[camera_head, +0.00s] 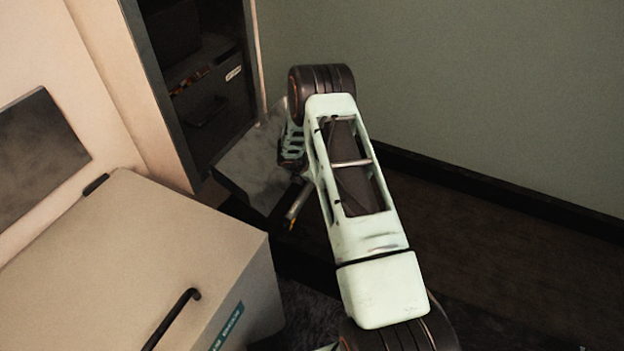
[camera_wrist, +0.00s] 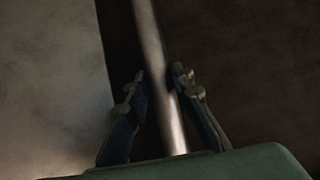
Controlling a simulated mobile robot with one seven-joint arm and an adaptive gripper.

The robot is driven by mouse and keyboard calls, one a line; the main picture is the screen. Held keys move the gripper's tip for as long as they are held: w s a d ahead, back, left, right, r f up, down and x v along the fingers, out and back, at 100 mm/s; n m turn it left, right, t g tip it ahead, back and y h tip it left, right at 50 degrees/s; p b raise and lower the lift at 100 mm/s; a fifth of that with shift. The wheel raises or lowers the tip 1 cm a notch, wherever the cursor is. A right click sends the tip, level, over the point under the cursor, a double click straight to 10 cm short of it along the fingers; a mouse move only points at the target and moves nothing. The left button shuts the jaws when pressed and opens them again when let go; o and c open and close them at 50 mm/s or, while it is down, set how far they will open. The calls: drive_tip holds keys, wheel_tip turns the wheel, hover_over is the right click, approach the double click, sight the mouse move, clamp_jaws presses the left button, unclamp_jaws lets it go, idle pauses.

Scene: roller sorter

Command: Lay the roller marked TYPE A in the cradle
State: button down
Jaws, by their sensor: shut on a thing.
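My gripper (camera_wrist: 159,85) is shut on a slim metal roller (camera_wrist: 152,40), which runs lengthwise between its two fingers in the wrist view. In the head view my gripper (camera_head: 291,150) is left of my arm, partly hidden by it. The roller (camera_head: 298,203) sticks out below it, tilted, with a small orange-yellow spot near its lower end. No type marking can be read on the roller. I cannot pick out the cradle in either view.
A flat grey plate (camera_head: 245,168) lies beside my gripper, in front of a dark open cabinet (camera_head: 180,135) with a labelled drawer (camera_head: 215,105). A beige box (camera_head: 130,250) with a black handle fills the lower left. Dark floor (camera_head: 480,240) is clear at right.

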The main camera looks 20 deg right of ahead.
idle(0.3)
drive_tip(key=c, duration=1.7)
unclamp_jaws()
drive_tip(key=shift+o, duration=0.5)
drive_tip(key=shift+f, duration=0.1)
drive_tip(key=shift+a, duration=0.1)
